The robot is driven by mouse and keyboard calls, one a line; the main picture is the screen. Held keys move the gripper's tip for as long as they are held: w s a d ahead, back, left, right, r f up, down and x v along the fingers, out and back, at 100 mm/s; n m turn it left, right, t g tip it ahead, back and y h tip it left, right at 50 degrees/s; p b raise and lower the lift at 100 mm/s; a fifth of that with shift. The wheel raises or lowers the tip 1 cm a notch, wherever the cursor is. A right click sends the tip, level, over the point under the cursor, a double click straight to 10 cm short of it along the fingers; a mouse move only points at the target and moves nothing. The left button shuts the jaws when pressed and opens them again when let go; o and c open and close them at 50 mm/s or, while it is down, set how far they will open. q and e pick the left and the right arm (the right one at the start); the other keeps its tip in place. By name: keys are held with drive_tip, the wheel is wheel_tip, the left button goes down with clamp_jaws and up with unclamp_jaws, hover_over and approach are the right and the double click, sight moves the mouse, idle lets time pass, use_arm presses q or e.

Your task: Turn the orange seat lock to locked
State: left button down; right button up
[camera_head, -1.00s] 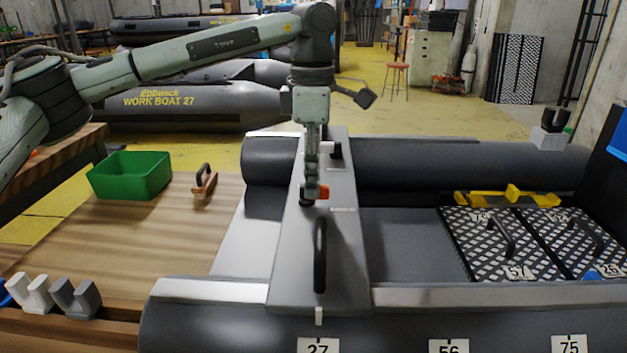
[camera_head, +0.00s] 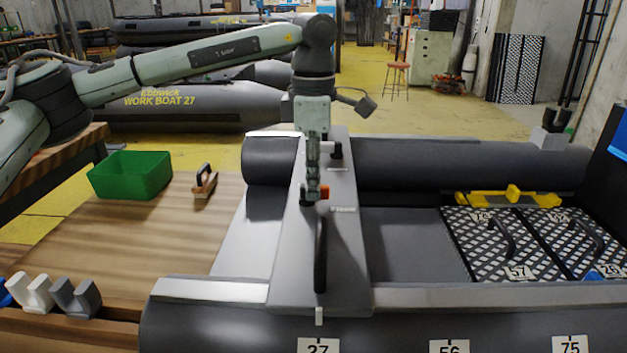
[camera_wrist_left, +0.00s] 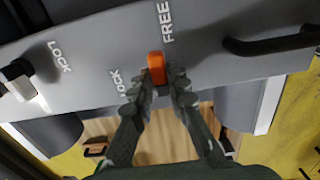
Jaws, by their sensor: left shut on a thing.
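The orange seat lock (camera_head: 325,192) is a small knob on the grey seat board (camera_head: 340,240) across the boat. In the left wrist view the orange lock (camera_wrist_left: 155,67) shows between the fingers, beside the word FREE and a partly covered LOCK word. Its exact pointing is partly hidden by the fingers. My left gripper (camera_head: 314,194) comes straight down on it and is shut on it; its fingertips (camera_wrist_left: 158,90) close around the lock in the wrist view. My right gripper is not in view.
A black handle (camera_head: 320,255) stands on the board nearer me. A second, dark lock (camera_head: 336,150) sits at the board's far end. A green bin (camera_head: 130,175) and a wooden-based tool (camera_head: 205,182) lie on the left table. Checkered plates (camera_head: 490,245) lie at right.

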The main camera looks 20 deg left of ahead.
use_arm(q)
drive_tip(key=n, duration=0.4)
drive_tip(key=shift+w, duration=0.2)
drive_tip(key=n, duration=0.4)
drive_tip(key=shift+w+a+n, duration=0.15)
drive_tip(key=shift+a+n, duration=0.05)
drive_tip(key=shift+n, duration=0.1)
drive_tip(key=n, duration=0.4)
drive_tip(key=shift+w+a, duration=0.1)
drive_tip(key=shift+a, duration=0.15)
drive_tip(key=n, duration=0.5)
drive_tip(key=shift+a, duration=0.25)
drive_tip(key=c, duration=1.5)
unclamp_jaws()
drive_tip(key=shift+r, duration=0.15)
wheel_tip(320, 180, up, 12)
drive_tip(key=shift+f, duration=0.1)
